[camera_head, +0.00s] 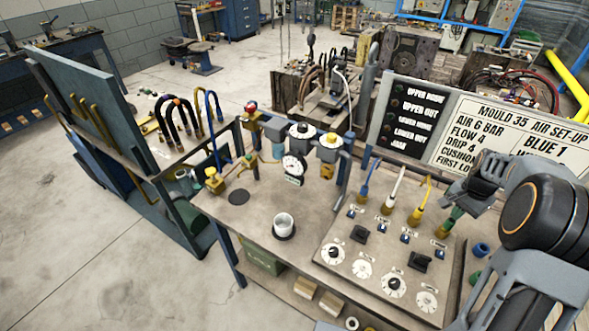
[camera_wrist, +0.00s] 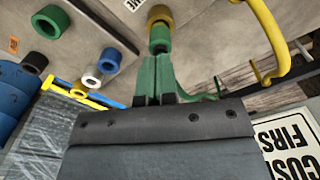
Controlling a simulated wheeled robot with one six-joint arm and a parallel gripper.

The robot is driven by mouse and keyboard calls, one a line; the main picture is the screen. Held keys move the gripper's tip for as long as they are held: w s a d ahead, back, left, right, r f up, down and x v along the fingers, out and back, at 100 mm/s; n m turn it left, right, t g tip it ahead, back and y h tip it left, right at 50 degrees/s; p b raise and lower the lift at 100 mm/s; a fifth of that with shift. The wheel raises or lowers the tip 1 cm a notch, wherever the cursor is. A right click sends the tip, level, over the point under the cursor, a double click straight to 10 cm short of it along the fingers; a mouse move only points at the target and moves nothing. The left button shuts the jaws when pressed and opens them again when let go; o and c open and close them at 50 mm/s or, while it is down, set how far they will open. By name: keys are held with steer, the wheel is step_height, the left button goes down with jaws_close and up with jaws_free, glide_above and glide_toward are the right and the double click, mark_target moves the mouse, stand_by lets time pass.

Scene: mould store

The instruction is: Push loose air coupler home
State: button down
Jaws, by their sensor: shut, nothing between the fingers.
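Blue (camera_head: 366,187), white (camera_head: 392,194), yellow (camera_head: 418,208) and green (camera_head: 452,218) hose couplers stand in a row along the back of the bench panel (camera_head: 330,235). I cannot tell from their seating which is loose. My gripper (camera_head: 463,200) is shut and empty, just behind and above the green coupler. In the wrist view the green coupler (camera_wrist: 160,38) is straight ahead of my gripper (camera_wrist: 154,98), with brass beyond its collar. Its tapered green rear reaches the fingertips; whether they touch is unclear. A green hose bends off to the right.
A yellow hose (camera_wrist: 264,35) arcs close on the right in the wrist view. Loose rings, one blue (camera_head: 481,249), lie right of the panel. A white cup (camera_head: 284,222) and gauge (camera_head: 293,165) stand left. The sign board (camera_head: 480,130) rises behind.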

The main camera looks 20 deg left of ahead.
steer(key=shift+f+b, duration=0.6)
steer(key=shift+f, duration=0.4)
steer(key=shift+r, duration=0.2)
steer(key=shift+r+p, duration=2.45)
steer(key=shift+r, duration=0.95)
steer(key=s+a+r+n+t, duration=0.1)
steer(key=s+a+r+n, duration=0.1)
steer(key=s, duration=0.6)
steer(key=s+a+r+n+t, duration=0.2)
steer(key=s+a+r, duration=0.3)
steer(key=s, duration=0.3)
steer(key=s+a+r+n+t, duration=0.1)
steer(key=s+a+r+n, duration=0.3)
steer(key=s, duration=0.4)
steer(key=shift+r+t, duration=0.3)
steer(key=shift+t, duration=0.1)
